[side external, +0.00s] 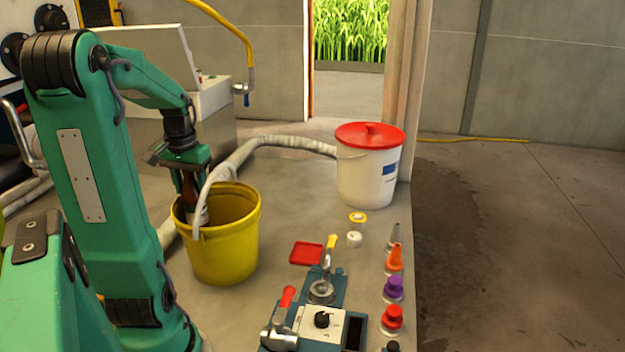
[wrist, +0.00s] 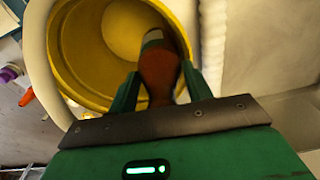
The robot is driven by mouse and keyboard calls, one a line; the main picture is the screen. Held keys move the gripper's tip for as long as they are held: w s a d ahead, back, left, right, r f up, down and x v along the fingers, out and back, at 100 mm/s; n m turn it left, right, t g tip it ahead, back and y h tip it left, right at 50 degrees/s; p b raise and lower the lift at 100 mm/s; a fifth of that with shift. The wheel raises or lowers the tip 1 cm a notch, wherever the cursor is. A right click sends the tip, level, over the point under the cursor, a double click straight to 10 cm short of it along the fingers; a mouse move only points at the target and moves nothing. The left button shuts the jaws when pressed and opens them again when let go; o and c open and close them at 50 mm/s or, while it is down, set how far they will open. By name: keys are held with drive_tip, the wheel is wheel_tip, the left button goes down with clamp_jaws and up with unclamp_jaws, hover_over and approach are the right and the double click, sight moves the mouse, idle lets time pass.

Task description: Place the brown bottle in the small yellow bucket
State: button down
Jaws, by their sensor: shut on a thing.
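The yellow bucket (side external: 225,250) stands on the grey bench in front of my arm. The brown bottle (side external: 187,190) is partly inside the bucket's opening, its lower part behind the rim in the side view. My gripper (side external: 184,165) points down just above the bucket's left side and is shut on the bottle. In the wrist view, my gripper (wrist: 162,92) has the bottle (wrist: 157,68) between its two green fingers, with its pale-labelled end pointing into the yellow bucket (wrist: 62,50). I cannot tell whether the bottle touches the bucket's floor.
A pale hose (side external: 265,143) curves past the bucket's rim. A white bucket with a red lid (side external: 368,170) stands at the back right. Several small coloured bottles (side external: 393,287) line the bench's right edge. A device with levers (side external: 318,320) sits in front, beside a red tray (side external: 305,254).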

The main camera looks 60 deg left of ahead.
drive_tip(key=shift+f, duration=0.1)
drive_tip(key=c, duration=0.6)
unclamp_jaws()
drive_tip(key=shift+c, duration=0.2)
drive_tip(key=r, duration=0.8)
drive_tip(key=d+r, duration=0.1)
drive_tip(key=r, duration=0.4)
drive_tip(key=shift+s, duration=0.3)
